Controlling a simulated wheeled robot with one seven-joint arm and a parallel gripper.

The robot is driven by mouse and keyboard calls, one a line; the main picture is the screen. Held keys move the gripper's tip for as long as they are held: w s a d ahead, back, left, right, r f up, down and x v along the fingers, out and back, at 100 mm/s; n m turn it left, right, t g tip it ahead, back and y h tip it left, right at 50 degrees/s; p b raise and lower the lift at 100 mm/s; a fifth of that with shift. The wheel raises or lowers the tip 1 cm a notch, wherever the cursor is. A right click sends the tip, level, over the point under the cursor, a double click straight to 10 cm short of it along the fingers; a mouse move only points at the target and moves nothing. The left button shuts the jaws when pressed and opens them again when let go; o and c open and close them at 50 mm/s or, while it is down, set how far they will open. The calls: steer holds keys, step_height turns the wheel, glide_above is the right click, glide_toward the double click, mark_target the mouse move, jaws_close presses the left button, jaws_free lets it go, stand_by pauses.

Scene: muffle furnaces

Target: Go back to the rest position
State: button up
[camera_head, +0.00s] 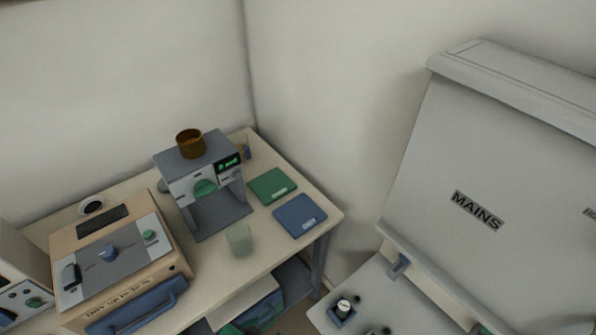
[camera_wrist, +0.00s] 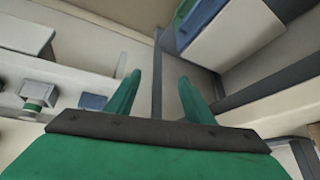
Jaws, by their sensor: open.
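My gripper (camera_wrist: 160,98) shows in the wrist view, with two green fingers standing apart on a dark bar. Nothing is between the fingers. They point toward a pale wall area with a grey vertical post behind them. The head view shows no clear part of my gripper or arm.
A cream table (camera_head: 285,255) holds an orange-beige furnace (camera_head: 125,260), a grey machine (camera_head: 203,180) with a brown cup (camera_head: 190,143) on top, a translucent cup (camera_head: 239,240), a green book (camera_head: 272,185) and a blue book (camera_head: 300,215). A grey MAINS cabinet (camera_head: 480,170) stands right.

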steer(key=s+n+t, duration=0.2)
steer(key=s, duration=0.5)
steer(key=s+d+r+n+t+y, duration=0.2)
steer(key=s+d+r+n+t, duration=0.2)
steer(key=s+d+r+t, duration=0.3)
step_height(320, 180, up, 5)
steer(key=shift+s+d+f+n+y, duration=0.15)
steer(key=shift+s+d+n+y, duration=0.2)
steer(key=shift+d, duration=0.8)
steer(key=c, duration=0.4)
